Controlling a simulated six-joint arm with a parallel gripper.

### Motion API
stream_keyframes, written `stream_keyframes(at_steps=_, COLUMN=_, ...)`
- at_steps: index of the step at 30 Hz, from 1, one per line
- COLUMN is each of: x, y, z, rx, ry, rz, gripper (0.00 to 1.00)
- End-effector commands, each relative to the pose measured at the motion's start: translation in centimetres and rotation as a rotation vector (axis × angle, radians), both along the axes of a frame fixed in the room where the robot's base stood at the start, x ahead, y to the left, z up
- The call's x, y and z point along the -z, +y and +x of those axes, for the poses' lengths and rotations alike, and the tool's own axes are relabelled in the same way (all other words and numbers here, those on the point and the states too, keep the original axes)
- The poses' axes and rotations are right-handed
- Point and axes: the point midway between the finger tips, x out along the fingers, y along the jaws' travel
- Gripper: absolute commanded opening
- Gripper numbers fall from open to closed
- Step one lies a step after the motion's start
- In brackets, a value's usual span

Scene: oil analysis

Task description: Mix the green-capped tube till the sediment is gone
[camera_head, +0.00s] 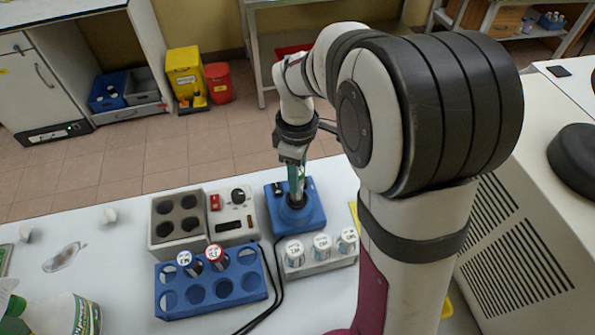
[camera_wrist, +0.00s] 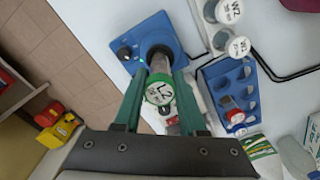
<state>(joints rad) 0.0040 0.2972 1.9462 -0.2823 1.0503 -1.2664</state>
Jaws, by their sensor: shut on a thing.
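The green-capped tube, its white top marked L2 (camera_wrist: 159,92), is upright between the green fingers of my gripper (camera_wrist: 160,76). My gripper (camera_head: 295,170) is shut on it, directly above the blue vortex mixer (camera_head: 308,218). The tube's lower end is at the mixer's black cup (camera_wrist: 160,56). I cannot tell whether it presses into the cup.
A blue rack (camera_head: 211,284) holds a white-capped and a red-capped tube. A pale rack (camera_head: 318,265) holds three white-capped vials. A heating block (camera_head: 178,222) with control panel (camera_head: 235,217) stands left of the mixer. Black cables run between the racks.

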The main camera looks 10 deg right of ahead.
Motion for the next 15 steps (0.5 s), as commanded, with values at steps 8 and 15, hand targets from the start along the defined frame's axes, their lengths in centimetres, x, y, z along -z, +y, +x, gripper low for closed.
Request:
stream_keyframes(at_steps=8, x=-0.3, y=0.0, z=0.0, rx=0.0, ry=-0.001, rz=-0.001, gripper=0.0)
stream_keyframes(at_steps=15, x=-3.0, y=0.0, z=0.1, rx=0.0, ry=-0.002, rz=0.0, gripper=0.0)
